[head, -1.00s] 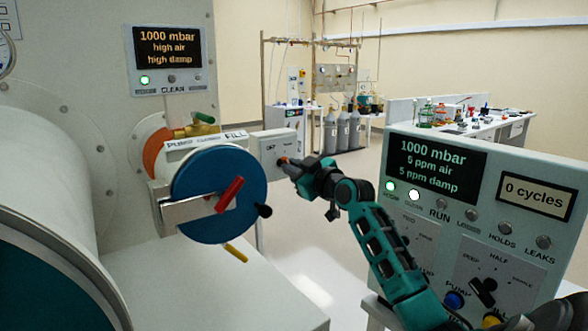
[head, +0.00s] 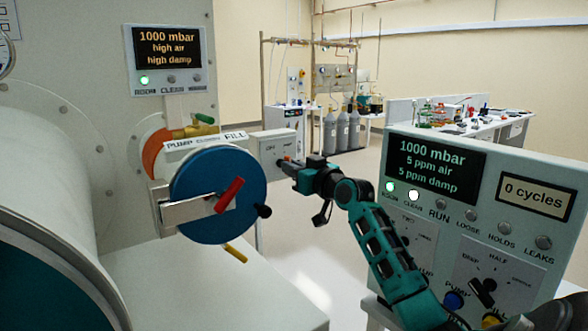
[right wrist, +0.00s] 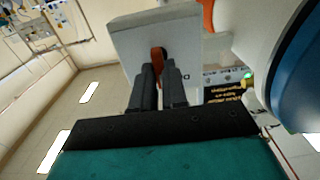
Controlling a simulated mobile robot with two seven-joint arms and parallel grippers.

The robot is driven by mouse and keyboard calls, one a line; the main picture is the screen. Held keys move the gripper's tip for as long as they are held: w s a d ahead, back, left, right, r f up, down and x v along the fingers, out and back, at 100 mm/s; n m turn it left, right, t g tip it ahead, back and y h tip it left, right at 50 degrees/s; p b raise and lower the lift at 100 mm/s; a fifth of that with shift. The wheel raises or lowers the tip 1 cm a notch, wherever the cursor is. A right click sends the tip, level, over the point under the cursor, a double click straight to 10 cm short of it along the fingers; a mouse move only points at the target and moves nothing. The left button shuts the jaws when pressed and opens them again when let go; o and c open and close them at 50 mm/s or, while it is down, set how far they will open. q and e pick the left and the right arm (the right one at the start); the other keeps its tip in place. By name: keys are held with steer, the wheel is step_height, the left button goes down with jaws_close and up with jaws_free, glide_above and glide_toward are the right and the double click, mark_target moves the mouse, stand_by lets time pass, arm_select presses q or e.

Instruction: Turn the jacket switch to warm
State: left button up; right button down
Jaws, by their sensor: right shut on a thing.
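The jacket switch is a small light-grey box (head: 268,146) to the right of the blue disc, with faint lettering on its face. An orange knob (right wrist: 158,56) on the box shows in the right wrist view. My right gripper (head: 284,163) reaches the box from the right. In the right wrist view its two dark fingers (right wrist: 159,75) are shut on the orange knob. The fingers hide part of the knob and of the lettering, so I cannot read which mark the knob points to. My left gripper is not in view.
A blue disc (head: 222,212) with a red handle (head: 229,195) stands close left of the switch box. A control panel (head: 480,215) with a screen reading 1000 mbar stands at the right. Gas cylinders (head: 343,132) and a bench are far behind, with open floor between.

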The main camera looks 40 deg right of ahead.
steer(key=c, duration=1.2)
jaws_free()
steer(key=shift+o, duration=0.2)
steer(key=s+a+b, duration=0.1)
steer(key=s, duration=1.2)
steer(key=shift+a+b, duration=0.25)
steer(key=shift+b, duration=0.15)
steer(key=shift+w, duration=0.1)
